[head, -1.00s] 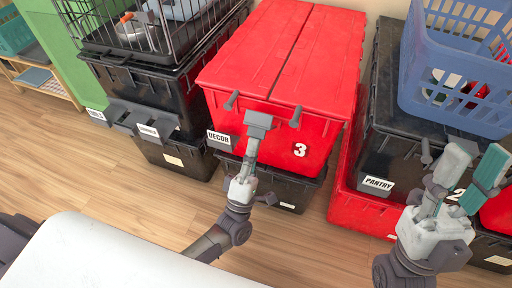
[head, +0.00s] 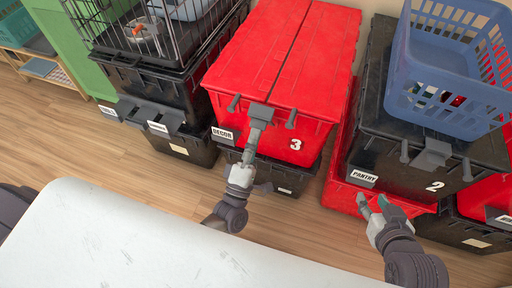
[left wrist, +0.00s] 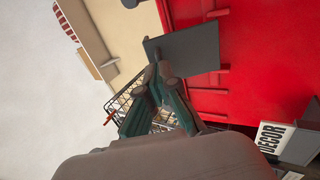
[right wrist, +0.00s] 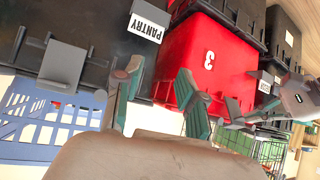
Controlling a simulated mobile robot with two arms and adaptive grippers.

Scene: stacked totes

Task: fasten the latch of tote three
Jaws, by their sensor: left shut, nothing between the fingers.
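Tote three is the red tote (head: 262,60) marked "3" and "DECOR", stacked on a black tote. Its grey latch (head: 262,111) is at the middle of the front rim; it also shows in the left wrist view (left wrist: 186,52) as a flat plate standing out from the red wall. I cannot tell whether it is fastened. My left gripper (head: 256,132) is shut and empty, its fingertips at the latch's lower edge, touching or very near. They also show in the left wrist view (left wrist: 158,82). My right gripper (head: 377,205) is open and empty, low before the right stack.
A black "PANTRY" tote (head: 395,160) marked 2, bearing a blue basket (head: 440,110), stands to the right. Black totes (head: 150,80) with a wire cage (head: 140,38) stand to the left. A white surface (head: 150,240) lies in front. Wood floor (head: 290,220) shows between.

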